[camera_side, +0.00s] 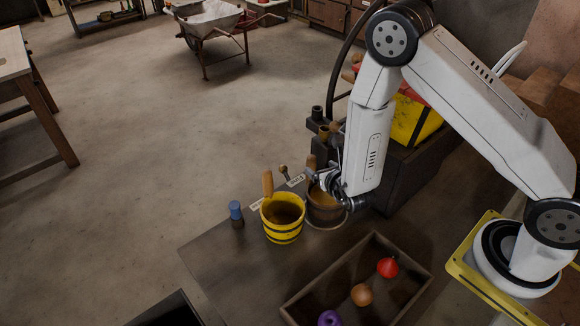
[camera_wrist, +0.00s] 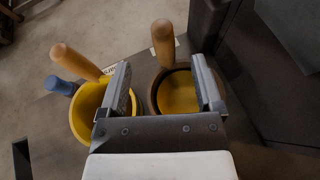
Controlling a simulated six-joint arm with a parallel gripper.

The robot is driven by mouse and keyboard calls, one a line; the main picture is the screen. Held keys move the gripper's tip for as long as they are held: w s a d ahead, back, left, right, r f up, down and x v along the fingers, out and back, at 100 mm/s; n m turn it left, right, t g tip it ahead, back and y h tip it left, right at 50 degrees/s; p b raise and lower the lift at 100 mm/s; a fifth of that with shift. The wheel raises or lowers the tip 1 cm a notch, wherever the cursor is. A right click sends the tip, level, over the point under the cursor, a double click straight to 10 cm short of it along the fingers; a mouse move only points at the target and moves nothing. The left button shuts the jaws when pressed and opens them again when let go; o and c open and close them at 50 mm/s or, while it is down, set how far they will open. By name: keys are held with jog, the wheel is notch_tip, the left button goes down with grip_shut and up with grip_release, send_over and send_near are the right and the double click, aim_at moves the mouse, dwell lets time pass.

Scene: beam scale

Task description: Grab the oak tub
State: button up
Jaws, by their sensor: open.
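The oak tub, which I take to be the brown one (camera_side: 324,214), stands upright on the dark bench with an upright wooden handle. A yellow tub with dark bands (camera_side: 283,226) and its own wooden handle stands just left of it. My gripper (camera_side: 327,184) is at the brown tub's top, partly hiding it. In the wrist view my gripper (camera_wrist: 160,65) is open, with the brown tub (camera_wrist: 153,93) showing between its fingers. The left finger lies between the two tubs and overlaps the yellow tub (camera_wrist: 84,116) in view. I cannot tell whether either finger touches a tub.
A blue-capped bottle (camera_side: 236,213) stands left of the yellow tub. A wooden tray (camera_side: 333,284) with red, orange and purple items lies in front. A dark machine block (camera_side: 405,172) stands close behind on the right. The bench's left front is clear.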

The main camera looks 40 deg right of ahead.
send_over(316, 188)
jog(key=s+a, duration=0.1)
jog(key=s, duration=0.2)
jog(key=f, duration=0.5)
jog(key=shift+w, duration=0.2)
jog(key=shift+x, duration=1.3)
jog(key=shift+w, duration=0.15)
jog(key=shift+x, duration=2.45)
jog(key=shift+d+r, duration=0.1)
grip_shut()
